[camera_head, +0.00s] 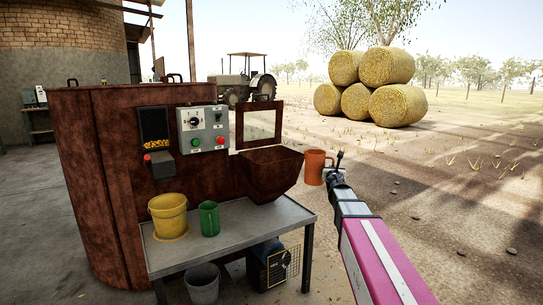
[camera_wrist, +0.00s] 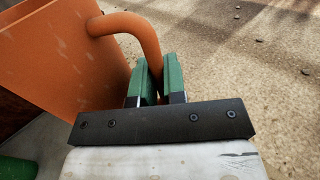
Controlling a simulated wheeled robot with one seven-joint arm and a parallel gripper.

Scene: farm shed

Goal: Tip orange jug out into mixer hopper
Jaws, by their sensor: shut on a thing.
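The orange jug (camera_head: 315,167) is held up in the air just right of the brown mixer hopper (camera_head: 271,176), near the height of its rim. It looks about upright in the head view. My gripper (camera_head: 335,168) is at the jug's right side. In the wrist view the green fingers of my gripper (camera_wrist: 160,80) are shut on the handle of the orange jug (camera_wrist: 65,55), whose body fills the upper left. The inside of the jug and of the hopper are hidden.
A grey metal table (camera_head: 238,228) below holds a yellow bucket (camera_head: 169,217) and a green jug (camera_head: 209,219). A control box (camera_head: 203,128) is on the rusty mixer left of the hopper. Open dirt ground lies right, with straw bales (camera_head: 375,88) far behind.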

